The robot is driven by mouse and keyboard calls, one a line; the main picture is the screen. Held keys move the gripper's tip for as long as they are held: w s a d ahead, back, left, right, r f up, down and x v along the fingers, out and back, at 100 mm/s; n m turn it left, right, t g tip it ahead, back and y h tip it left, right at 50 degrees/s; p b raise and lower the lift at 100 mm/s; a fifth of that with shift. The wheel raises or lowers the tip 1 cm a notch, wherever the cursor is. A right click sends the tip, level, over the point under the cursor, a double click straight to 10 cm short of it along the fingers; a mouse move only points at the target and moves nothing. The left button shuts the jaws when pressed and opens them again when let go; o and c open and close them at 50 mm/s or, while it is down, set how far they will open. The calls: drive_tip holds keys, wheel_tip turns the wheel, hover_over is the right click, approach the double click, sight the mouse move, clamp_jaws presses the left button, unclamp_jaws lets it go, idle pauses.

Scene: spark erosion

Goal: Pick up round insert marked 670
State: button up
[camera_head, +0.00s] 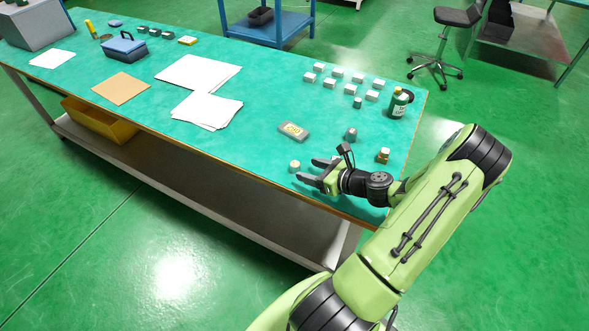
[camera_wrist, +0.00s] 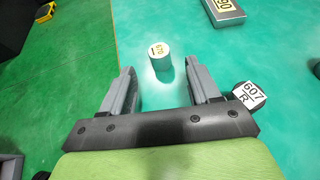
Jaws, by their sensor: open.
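The label's rotated print seems to read 670. In the head view it is the small cylinder (camera_head: 294,167) near the table's front edge. My gripper (camera_head: 309,170) is open and low over the table, its fingers pointing toward the insert. In the wrist view the insert stands beyond and between the fingertips (camera_wrist: 162,72), apart from both. A dark round piece marked 607 R (camera_wrist: 249,95) lies right of the right finger.
A grey block with a yellow label (camera_head: 293,130) lies behind the insert. A grey knob-like piece (camera_head: 351,134), a small brass-coloured piece (camera_head: 383,156) and a green bottle (camera_head: 398,104) stand to the right. Several white blocks are farther back. Paper sheets (camera_head: 207,110) lie left.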

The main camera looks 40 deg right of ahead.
sight(299, 167)
drive_tip(key=b+x, duration=0.1)
drive_tip(key=x, duration=0.3)
drive_tip(key=shift+w+a+f+b, duration=0.1)
drive_tip(key=shift+w+f+b, duration=0.15)
drive_tip(key=shift+b, duration=0.05)
drive_tip(key=shift+w, duration=0.35)
clamp_jaws()
